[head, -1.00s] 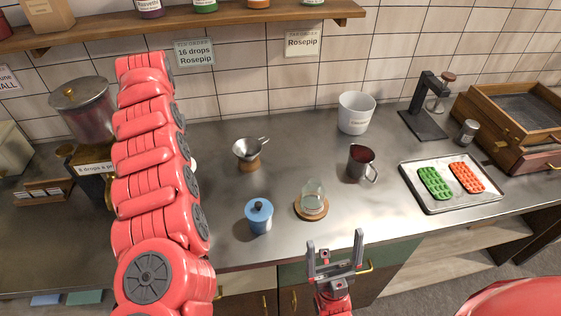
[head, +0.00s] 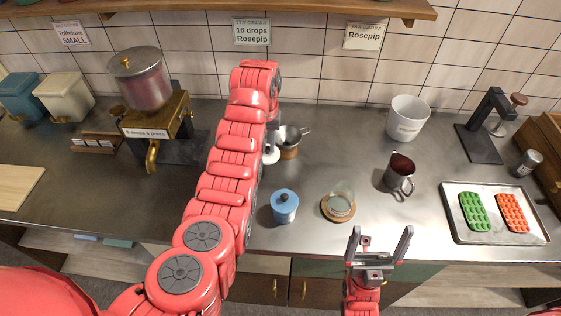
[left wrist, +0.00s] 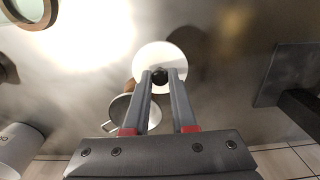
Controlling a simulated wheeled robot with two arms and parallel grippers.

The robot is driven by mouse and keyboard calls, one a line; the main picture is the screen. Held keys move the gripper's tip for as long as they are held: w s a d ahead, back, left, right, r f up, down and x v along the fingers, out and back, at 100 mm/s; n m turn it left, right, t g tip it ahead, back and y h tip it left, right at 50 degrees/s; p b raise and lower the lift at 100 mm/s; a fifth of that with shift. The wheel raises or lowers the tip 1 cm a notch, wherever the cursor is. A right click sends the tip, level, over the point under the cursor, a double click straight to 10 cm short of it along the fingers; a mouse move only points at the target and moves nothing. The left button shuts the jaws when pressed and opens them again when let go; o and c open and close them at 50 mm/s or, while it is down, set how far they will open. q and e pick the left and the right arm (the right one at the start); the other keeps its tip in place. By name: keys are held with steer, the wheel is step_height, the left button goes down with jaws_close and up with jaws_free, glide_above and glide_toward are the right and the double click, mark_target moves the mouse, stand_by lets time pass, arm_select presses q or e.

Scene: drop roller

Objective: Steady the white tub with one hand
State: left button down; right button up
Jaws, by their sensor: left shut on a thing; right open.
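The white tub (head: 270,157) is mostly hidden behind my left arm in the head view. In the left wrist view it is a round white top (left wrist: 147,58) with a dark knob. My left gripper (left wrist: 160,77) is shut on that knob, seen from above. In the head view the left gripper (head: 272,137) is largely covered by my arm. My right gripper (head: 380,240) is open and empty, in front of the counter's front edge.
A blue lidded pot (head: 285,207), a glass on a wooden coaster (head: 338,204), a metal mug (head: 399,176) and a labelled white bucket (head: 407,119) stand to the right. A dispenser (head: 141,82) stands left.

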mark_target(267, 151)
arm_select(q)
step_height(267, 151, down, 6)
steer(key=shift+r+p, duration=0.2)
steer(key=shift+p, duration=1)
step_height(267, 151, down, 2)
steer(key=shift+f, duration=0.2)
steer(key=shift+f, duration=0.1)
steer(key=c, duration=0.7)
jaws_free()
steer(key=shift+c, duration=0.2)
